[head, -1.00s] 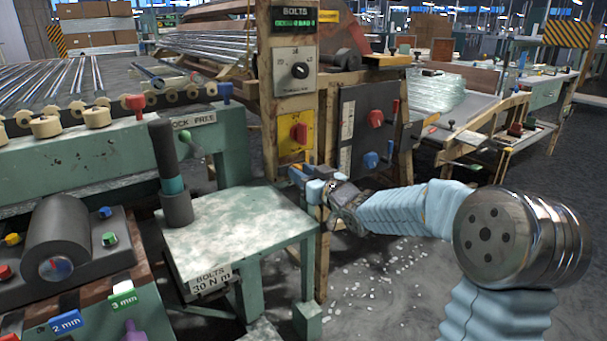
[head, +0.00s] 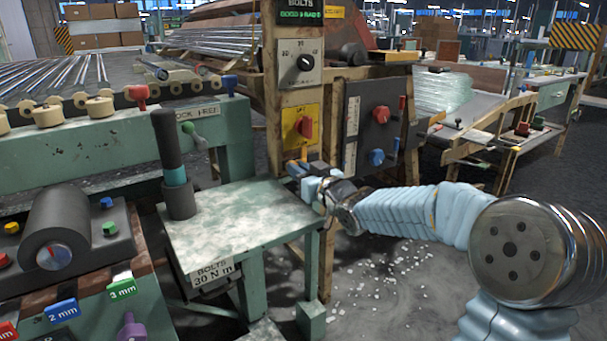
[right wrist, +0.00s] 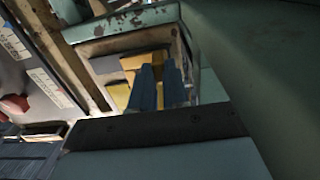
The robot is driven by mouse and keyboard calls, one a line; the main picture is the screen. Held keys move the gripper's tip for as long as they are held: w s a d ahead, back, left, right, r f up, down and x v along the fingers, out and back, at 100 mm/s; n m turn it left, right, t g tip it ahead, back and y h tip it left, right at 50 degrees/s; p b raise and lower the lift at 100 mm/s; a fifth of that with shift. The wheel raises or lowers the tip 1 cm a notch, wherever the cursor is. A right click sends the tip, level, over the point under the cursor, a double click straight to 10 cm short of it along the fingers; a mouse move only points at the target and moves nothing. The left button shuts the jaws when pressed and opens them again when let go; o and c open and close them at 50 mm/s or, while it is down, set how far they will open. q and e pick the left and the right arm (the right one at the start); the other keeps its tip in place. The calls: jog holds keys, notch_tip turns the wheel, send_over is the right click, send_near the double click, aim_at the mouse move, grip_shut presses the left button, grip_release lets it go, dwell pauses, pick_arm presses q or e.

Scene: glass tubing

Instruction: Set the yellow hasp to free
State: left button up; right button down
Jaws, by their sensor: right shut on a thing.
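My right gripper (head: 299,170) is at the wooden post, below the yellow panel with the red knob (head: 304,127) and just past the back right corner of the green table. In the right wrist view its two dark blue fingers (right wrist: 160,74) are close together on a yellow piece, which I take for the yellow hasp (right wrist: 136,62). The fingers hide part of it, and its setting cannot be read. In the head view the hasp is mostly hidden by the gripper. My left gripper is not in view.
The green table (head: 235,222) stands in front, with a dark upright cylinder (head: 168,145) on it. A lock/free label (head: 203,112) with a green lever (head: 190,131) is on the conveyor side. A dark panel (head: 378,112) with red and blue knobs is right of the post.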

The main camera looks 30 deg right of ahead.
jog(key=c, duration=1.1)
grip_release()
jog(key=shift+a, duration=0.25)
jog(key=s, duration=0.9)
jog(key=s+d, duration=0.1)
jog(key=s, duration=0.3)
jog(key=shift+s, duration=0.4)
jog(key=shift+d, duration=0.1)
